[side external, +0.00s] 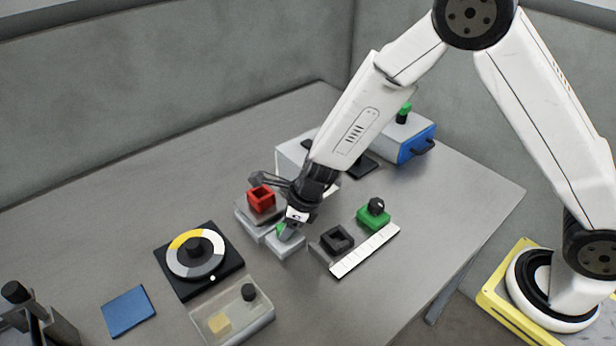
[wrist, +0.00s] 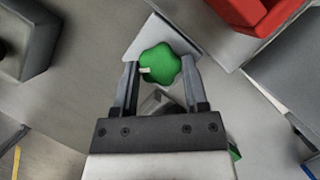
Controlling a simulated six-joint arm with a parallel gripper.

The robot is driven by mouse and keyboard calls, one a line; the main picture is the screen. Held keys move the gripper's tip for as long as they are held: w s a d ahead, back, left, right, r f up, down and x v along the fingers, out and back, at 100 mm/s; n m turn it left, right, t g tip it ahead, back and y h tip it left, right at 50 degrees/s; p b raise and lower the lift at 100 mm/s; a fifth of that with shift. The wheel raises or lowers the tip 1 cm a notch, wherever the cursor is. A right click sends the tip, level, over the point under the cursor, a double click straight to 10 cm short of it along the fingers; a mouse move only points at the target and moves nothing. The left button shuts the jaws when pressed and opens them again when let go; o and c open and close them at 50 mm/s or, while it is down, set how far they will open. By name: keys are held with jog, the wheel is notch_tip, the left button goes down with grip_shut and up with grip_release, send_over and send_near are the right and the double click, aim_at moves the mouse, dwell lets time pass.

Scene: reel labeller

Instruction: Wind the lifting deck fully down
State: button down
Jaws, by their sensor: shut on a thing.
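A green lobed knob (wrist: 160,64) with a pale pointer mark sits on a light grey block (wrist: 142,45) in the wrist view. My gripper (wrist: 160,72) is shut on the knob, one finger on each side. In the side view the grey block (side external: 287,246) is under my gripper (side external: 288,224), and the knob (side external: 281,230) is partly hidden by the fingers. Beside it, a red open box (side external: 262,199) sits on a grey platform (side external: 246,216), which looks like the lifting deck. Its height above its base is hard to tell. The red box also shows in the wrist view (wrist: 245,12).
A dial with a yellow segment (side external: 195,254), a clear-lidded box (side external: 232,312) and a blue pad (side external: 128,311) lie to the left. A black square holder (side external: 338,238), white strip (side external: 366,250) and green block (side external: 373,219) lie to the right. A blue-fronted drawer box (side external: 413,146) stands behind.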

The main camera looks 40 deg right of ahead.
jog(key=n, duration=0.2)
jog(key=n+g+y, duration=0.1)
jog(key=n, duration=0.2)
jog(key=shift+w+d+g, duration=0.1)
jog(key=shift+d+g, duration=0.05)
jog(key=shift+g, duration=0.15)
jog(key=shift+w+n+g, duration=0.1)
jog(key=shift+n+g, duration=0.8)
jog(key=shift+n, duration=1.3)
jog(key=shift+c, duration=0.5)
grip_release()
jog(key=m+t, duration=0.1)
jog(key=m, duration=0.2)
jog(key=m+t, duration=0.1)
jog(key=m, duration=0.2)
jog(key=shift+r+t, duration=0.1)
jog(key=shift+t, duration=0.2)
jog(key=m, duration=0.2)
jog(key=m+t+h, duration=0.1)
jog(key=m, duration=0.2)
jog(key=shift+s+m+h, duration=0.25)
jog(key=shift+m+h, duration=0.05)
jog(key=shift+a+m+t, duration=0.2)
jog(key=shift+m+t, duration=0.1)
